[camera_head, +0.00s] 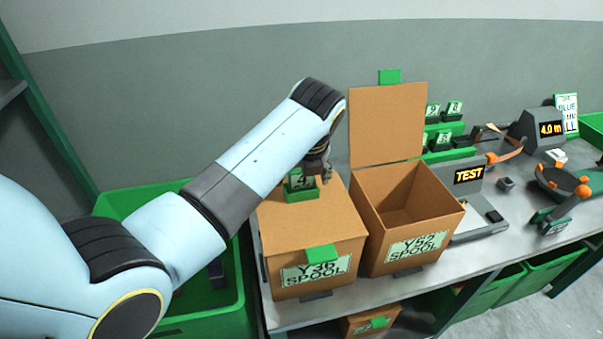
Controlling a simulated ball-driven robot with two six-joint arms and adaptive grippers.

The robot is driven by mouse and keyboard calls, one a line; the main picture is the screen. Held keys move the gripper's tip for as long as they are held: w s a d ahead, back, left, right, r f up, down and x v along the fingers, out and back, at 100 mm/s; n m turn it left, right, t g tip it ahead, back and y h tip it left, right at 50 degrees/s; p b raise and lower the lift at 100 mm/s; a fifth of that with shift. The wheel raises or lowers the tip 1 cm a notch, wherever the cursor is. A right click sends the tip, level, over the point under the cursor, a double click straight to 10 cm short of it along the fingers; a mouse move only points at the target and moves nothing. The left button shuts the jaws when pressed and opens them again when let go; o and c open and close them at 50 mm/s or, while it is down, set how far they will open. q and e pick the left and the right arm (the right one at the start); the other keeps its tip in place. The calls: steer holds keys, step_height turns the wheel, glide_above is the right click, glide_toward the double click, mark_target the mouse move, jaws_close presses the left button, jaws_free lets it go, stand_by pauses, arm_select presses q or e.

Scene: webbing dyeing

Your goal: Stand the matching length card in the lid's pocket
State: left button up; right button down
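A pale card marked "4" (303,180) stands upright in the green pocket (302,194) on the closed lid (335,206) of the brown box labelled "Y36 SPOOL" (316,271). My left gripper (322,174) is low over this lid, close beside the card at its upper right. Its fingers are small and partly hidden by the wrist, so I cannot tell whether they are open or touch the card. A display at the back right (550,129) reads "4.0 m". Other number cards (445,138) stand in green holders behind the second box. My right gripper is not in view.
An open, empty-looking box labelled "Y52 SPOOL" (417,247) stands to the right, its lid (388,125) raised. A "TEST" device (468,175) and an orange-padded stand (563,184) are farther right. A green bin (197,322) is at lower left.

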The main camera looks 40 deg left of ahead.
arm_select(q)
steer(key=v, duration=1.2)
steer(key=shift+s+f, duration=0.1)
